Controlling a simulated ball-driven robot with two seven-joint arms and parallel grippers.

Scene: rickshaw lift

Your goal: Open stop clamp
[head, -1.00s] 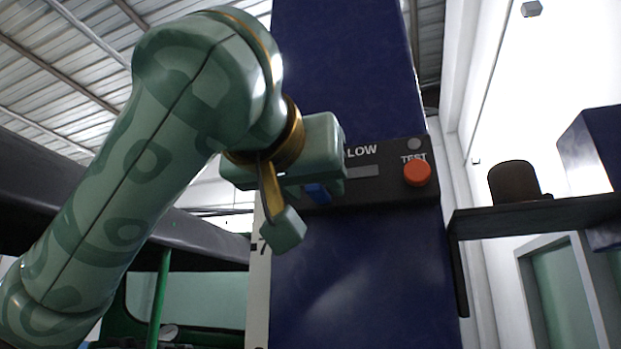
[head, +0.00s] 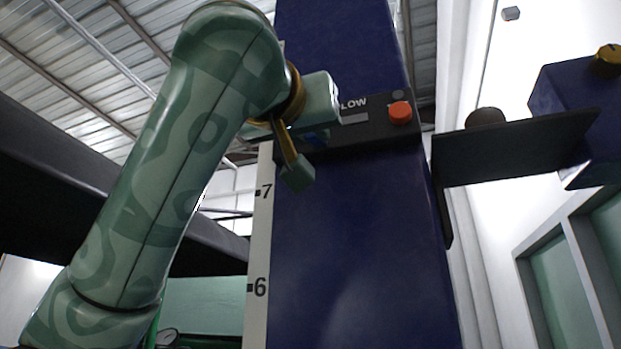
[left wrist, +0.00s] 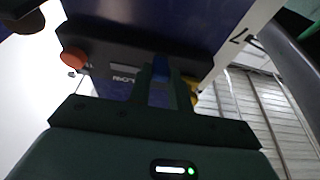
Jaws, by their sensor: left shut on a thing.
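A black panel (head: 345,136) with partly hidden white lettering ending in "LOW" and an orange-red button (head: 400,112) is on a tall blue column (head: 350,240). My left gripper (head: 322,136) is at the panel's left end, with its tips partly hidden by its own body. In the left wrist view its fingers (left wrist: 160,72) are shut on a small blue piece (left wrist: 160,66) at the panel. I cannot tell whether this piece is the stop clamp. A yellow part (left wrist: 193,95) shows beside the fingers. My right gripper is not in view.
A white scale (head: 258,245) marked 7 and 6 runs down the column's left edge. A dark shelf (head: 515,150) sticks out at the right, with a round brown thing on it. A blue box (head: 570,115) with a yellow knob is beyond. Dark beams (head: 60,200) fill the left.

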